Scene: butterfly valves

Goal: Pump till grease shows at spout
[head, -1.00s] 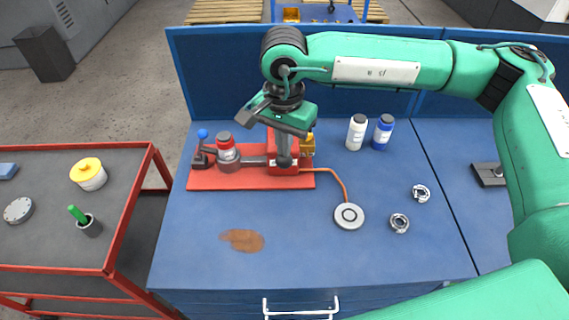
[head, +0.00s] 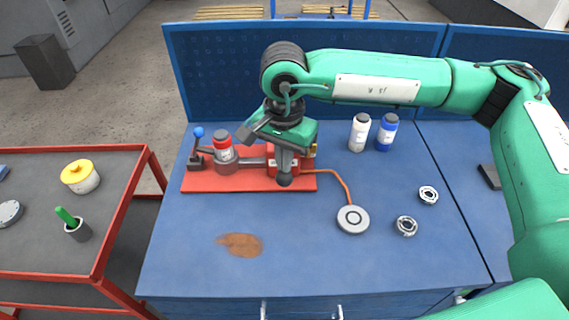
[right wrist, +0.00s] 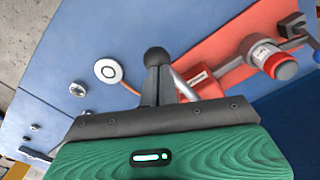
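The pump is a red block (head: 279,163) on a red base plate (head: 222,187) on the blue bench. Its grey lever ends in a black ball knob (head: 284,180), which points toward the bench front. My right gripper (head: 284,148) is over the block at the lever. In the right wrist view its dark fingers (right wrist: 157,86) look shut on the lever just behind the knob (right wrist: 155,57). An orange hose (head: 343,184) runs from the block to a round grey-white disc (head: 352,219). I cannot make out a spout or any grease there. My left gripper is out of view.
A red-capped jar (head: 223,148) and a blue-knobbed lever (head: 197,140) stand left on the plate. White (head: 359,133) and blue (head: 386,132) bottles stand behind right. Two metal rings (head: 428,195) (head: 406,226) lie right. A brown stain (head: 240,244) marks the bench. A red cart (head: 120,210) is left.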

